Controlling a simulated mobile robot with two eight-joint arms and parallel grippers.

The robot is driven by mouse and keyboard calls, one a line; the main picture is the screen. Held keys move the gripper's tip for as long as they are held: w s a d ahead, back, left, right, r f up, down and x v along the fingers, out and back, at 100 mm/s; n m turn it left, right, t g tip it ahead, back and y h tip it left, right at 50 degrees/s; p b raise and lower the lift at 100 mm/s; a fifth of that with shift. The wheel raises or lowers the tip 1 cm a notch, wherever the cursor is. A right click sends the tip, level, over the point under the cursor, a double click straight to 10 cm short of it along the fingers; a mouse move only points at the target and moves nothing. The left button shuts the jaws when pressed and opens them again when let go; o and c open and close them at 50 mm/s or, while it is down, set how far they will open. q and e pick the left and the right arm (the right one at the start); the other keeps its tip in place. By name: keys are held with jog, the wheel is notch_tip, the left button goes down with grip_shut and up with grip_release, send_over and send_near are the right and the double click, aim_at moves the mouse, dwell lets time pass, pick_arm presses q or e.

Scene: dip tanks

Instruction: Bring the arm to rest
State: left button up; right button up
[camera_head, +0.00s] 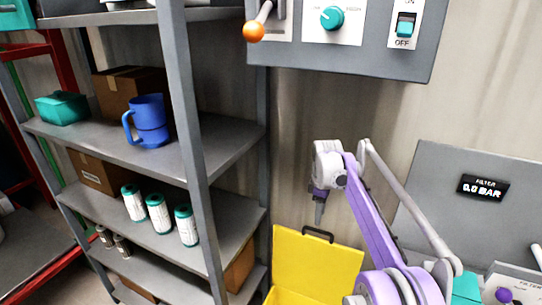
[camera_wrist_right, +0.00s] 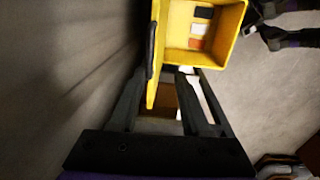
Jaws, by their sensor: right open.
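My right arm, purple and white, reaches up in the middle right of the head view. Its gripper (camera_head: 319,208) points down in front of the wall, above the yellow box (camera_head: 313,262). In the right wrist view the two dark fingers (camera_wrist_right: 160,88) are apart with nothing held between them. The open yellow box (camera_wrist_right: 242,42) lies beyond the fingertips, with small flat dark, orange and white pieces inside. My left gripper is not seen.
A grey shelf (camera_head: 228,144) at left holds a blue jug (camera_head: 151,121), a teal tub (camera_head: 62,107), cartons and white canisters (camera_head: 158,213). A control panel (camera_head: 364,54) with an orange-knobbed lever hangs above. A grey filter panel (camera_head: 440,190) reading 0.0 BAR stands at right.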

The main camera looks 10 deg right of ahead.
jog(key=s+a+r+m+t, duration=0.1)
jog(key=s+a+m, duration=0.25)
jog(key=s, duration=0.45)
jog(key=s+a+r+m+t, duration=0.15)
jog(key=s+a, duration=0.25)
jog(key=s, duration=0.5)
jog(key=s+a+f+m+t, duration=0.1)
jog(key=s+f+m, duration=0.2)
jog(key=s+f, duration=0.2)
jog(key=s+a+f+m+t, duration=0.1)
jog(key=s+f, duration=0.4)
jog(key=s, duration=0.6)
jog(key=shift+s+a+m+t, duration=0.35)
jog(key=shift+a+m, duration=0.4)
jog(key=shift+m, duration=0.15)
jog(key=shift+d, duration=0.1)
